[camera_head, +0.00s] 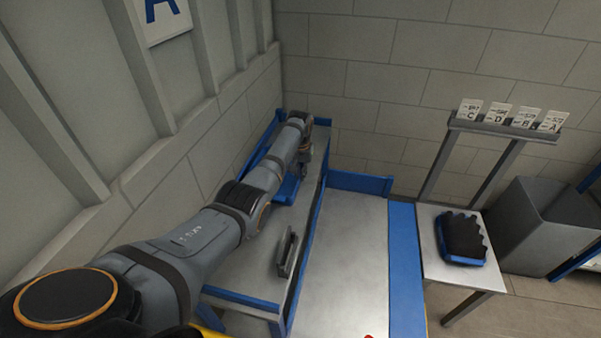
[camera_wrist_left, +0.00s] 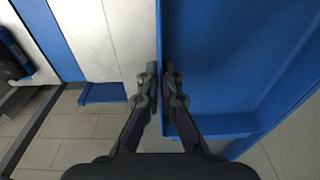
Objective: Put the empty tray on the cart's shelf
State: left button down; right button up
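The empty blue tray (camera_wrist_left: 235,60) fills the right of the left wrist view, its inside bare. In the head view only a small part of the tray (camera_head: 288,190) shows beside my left arm. My left gripper (camera_wrist_left: 161,80) has its two fingers close together on either side of the tray's left wall, shut on it. In the head view the left gripper (camera_head: 304,168) is at the far end of a long, narrow grey shelf (camera_head: 258,262) with blue end rails, which may be the cart's. The arm hides part of it. My right gripper is not in view.
A wide metal bench (camera_head: 345,265) with blue edges stands right of the narrow shelf. A dark grey bracket (camera_head: 288,252) sits on that shelf. A small side table (camera_head: 437,278) bears a blue tray with dark contents (camera_head: 462,238). A grey bin (camera_head: 535,225) stands further right.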

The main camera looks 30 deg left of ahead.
pick_arm(q)
jog(key=shift+f, duration=0.15)
jog(key=c, duration=1.5)
grip_release()
jog(key=shift+r, duration=0.2)
jog(key=r, duration=0.4)
jog(key=s+r+b, duration=0.1)
jog(key=r, duration=0.7)
jog(key=shift+s+d+b, duration=0.2)
jog(key=shift+d+b, duration=0.1)
jog(key=shift+b, duration=0.1)
jog(key=shift+f, duration=0.1)
